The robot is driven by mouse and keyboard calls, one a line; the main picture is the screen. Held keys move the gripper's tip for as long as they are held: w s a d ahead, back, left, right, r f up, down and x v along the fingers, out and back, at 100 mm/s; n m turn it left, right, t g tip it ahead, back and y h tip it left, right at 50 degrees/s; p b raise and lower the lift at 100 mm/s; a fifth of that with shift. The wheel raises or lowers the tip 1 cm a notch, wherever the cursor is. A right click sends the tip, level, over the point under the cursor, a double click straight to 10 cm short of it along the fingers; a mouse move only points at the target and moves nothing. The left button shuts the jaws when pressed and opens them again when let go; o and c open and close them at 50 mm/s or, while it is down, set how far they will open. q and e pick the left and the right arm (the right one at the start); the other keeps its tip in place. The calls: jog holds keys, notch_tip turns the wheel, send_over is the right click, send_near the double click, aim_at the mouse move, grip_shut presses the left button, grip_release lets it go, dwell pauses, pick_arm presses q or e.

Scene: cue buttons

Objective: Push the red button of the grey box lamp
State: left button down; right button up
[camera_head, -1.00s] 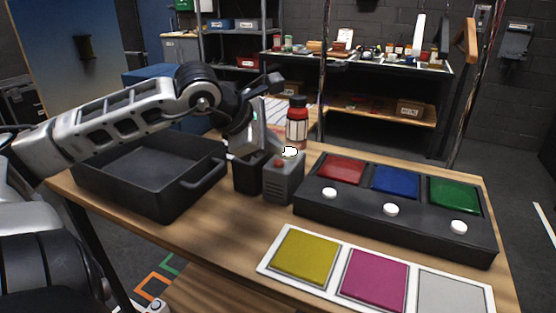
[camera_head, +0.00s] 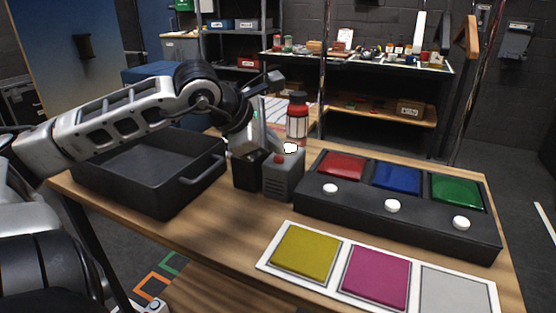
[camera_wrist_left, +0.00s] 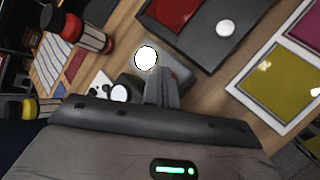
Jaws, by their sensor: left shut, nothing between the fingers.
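The grey box lamp (camera_head: 284,184) stands upright on the wooden table, with a red button (camera_head: 279,160) and a bright white bulb (camera_head: 290,148) on top. My left gripper (camera_head: 268,147) is shut and empty, pointing down beside the bulb, close to the red button. In the left wrist view the shut fingers (camera_wrist_left: 165,88) overlap the grey box (camera_wrist_left: 178,58), with the white bulb (camera_wrist_left: 146,57) to their left and a bit of red button (camera_wrist_left: 174,75) at their right edge. I cannot tell whether they touch the button. My right gripper is not in view.
A black box (camera_head: 246,174) stands just left of the lamp, and a black tray (camera_head: 130,190) lies further left. A red bottle (camera_head: 297,120) stands behind. A dark panel (camera_head: 350,208) with coloured pads and white buttons is at the right, with a white-framed pad board (camera_head: 341,262) in front.

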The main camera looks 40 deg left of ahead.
aim_at(274, 163)
pick_arm(q)
jog(key=shift+f+b, duration=0.45)
dwell(0.7)
jog(key=shift+r, duration=0.1)
jog(key=shift+r+p, duration=0.35)
jog(key=shift+r, duration=0.4)
notch_tip(274, 163, up, 6)
jog(key=p, duration=0.3)
dwell(0.3)
dwell(0.4)
